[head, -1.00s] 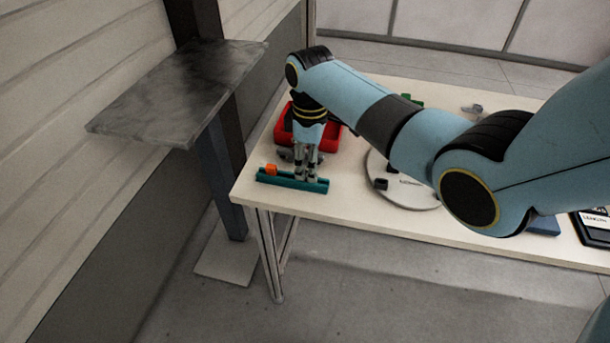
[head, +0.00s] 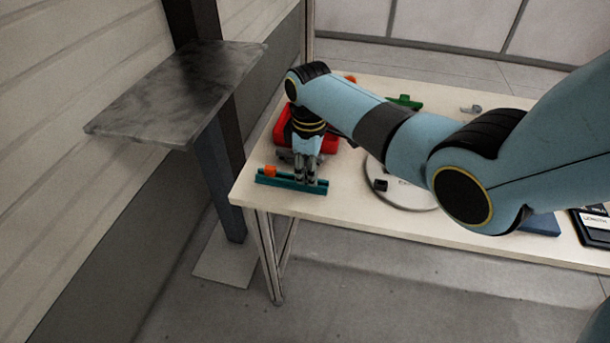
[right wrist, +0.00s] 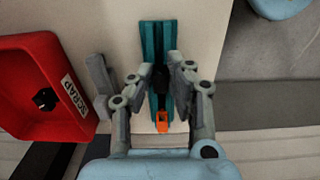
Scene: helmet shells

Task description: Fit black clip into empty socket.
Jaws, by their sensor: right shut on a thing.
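My right gripper (head: 306,178) points down at the teal socket rail (head: 263,180) near the table's left front corner. In the right wrist view its fingers (right wrist: 159,78) are shut on a small black clip (right wrist: 160,77), directly over or in the teal rail (right wrist: 158,38). Whether the clip is seated in a socket cannot be told. An orange clip (head: 270,171) sits on the rail towards its left end, and it also shows in the right wrist view (right wrist: 162,122), just beside the held clip. My left gripper is not in view.
A red scrap bin (right wrist: 60,122) with a black piece (right wrist: 45,99) inside stands beside the rail. A grey bracket (right wrist: 101,82) lies between them. A white disc (head: 410,198) bears another dark block (head: 380,185). A grey shelf (head: 185,95) juts out left of the table.

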